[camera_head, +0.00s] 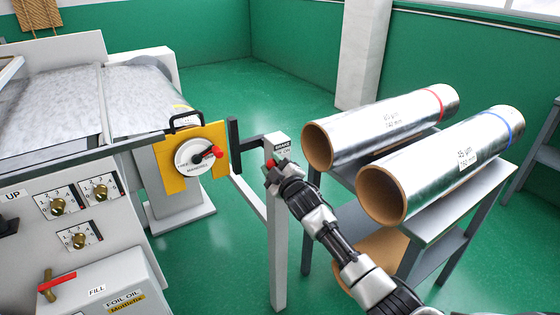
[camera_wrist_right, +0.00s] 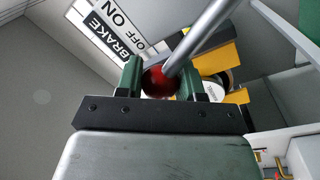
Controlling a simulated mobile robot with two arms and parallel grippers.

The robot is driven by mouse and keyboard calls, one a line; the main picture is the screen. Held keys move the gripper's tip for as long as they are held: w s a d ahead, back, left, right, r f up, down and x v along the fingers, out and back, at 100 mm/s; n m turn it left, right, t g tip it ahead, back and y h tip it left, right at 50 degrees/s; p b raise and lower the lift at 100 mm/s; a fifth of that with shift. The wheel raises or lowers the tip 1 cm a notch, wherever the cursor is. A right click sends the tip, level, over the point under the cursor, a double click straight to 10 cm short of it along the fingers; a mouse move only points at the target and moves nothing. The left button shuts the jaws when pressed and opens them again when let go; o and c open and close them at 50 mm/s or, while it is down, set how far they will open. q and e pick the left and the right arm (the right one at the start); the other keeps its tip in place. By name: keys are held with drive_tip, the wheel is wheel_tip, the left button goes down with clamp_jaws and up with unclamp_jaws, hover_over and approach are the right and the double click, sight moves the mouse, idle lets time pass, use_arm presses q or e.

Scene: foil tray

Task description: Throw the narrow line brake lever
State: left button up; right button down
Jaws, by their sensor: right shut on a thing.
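The brake lever shows in the right wrist view as a grey rod (camera_wrist_right: 208,38) with a dark red ball knob (camera_wrist_right: 158,82). Its BRAKE plate with OFF and ON marks (camera_wrist_right: 108,38) is beside it; in the head view the plate (camera_head: 282,145) tops a grey post (camera_head: 277,240). My right gripper (camera_head: 274,168) is at the top of that post, and a bit of red shows at its tip. In the wrist view its green fingers (camera_wrist_right: 162,82) are shut on the red knob from both sides. The gripper hides most of the lever in the head view. My left gripper is out of view.
Two foil rolls (camera_head: 400,125) (camera_head: 450,160) lie on a grey stand (camera_head: 440,220) right of the post. A yellow plate (camera_head: 215,135) with a round dial and red handle (camera_head: 207,153) is to the left. A panel with brass knobs (camera_head: 78,200) stands at the front left.

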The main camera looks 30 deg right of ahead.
drive_tip(key=shift+a+f+n, duration=0.45)
drive_tip(key=shift+a+n, duration=0.2)
drive_tip(key=shift+n, duration=0.15)
drive_tip(key=shift+f, duration=0.1)
drive_tip(key=c, duration=0.7)
unclamp_jaws()
drive_tip(key=shift+s, duration=0.15)
drive_tip(key=s, duration=0.7)
drive_tip(key=s+f, duration=0.1)
drive_tip(key=s, duration=0.2)
drive_tip(key=shift+s+d+b, duration=0.2)
drive_tip(key=shift+s+b, duration=0.1)
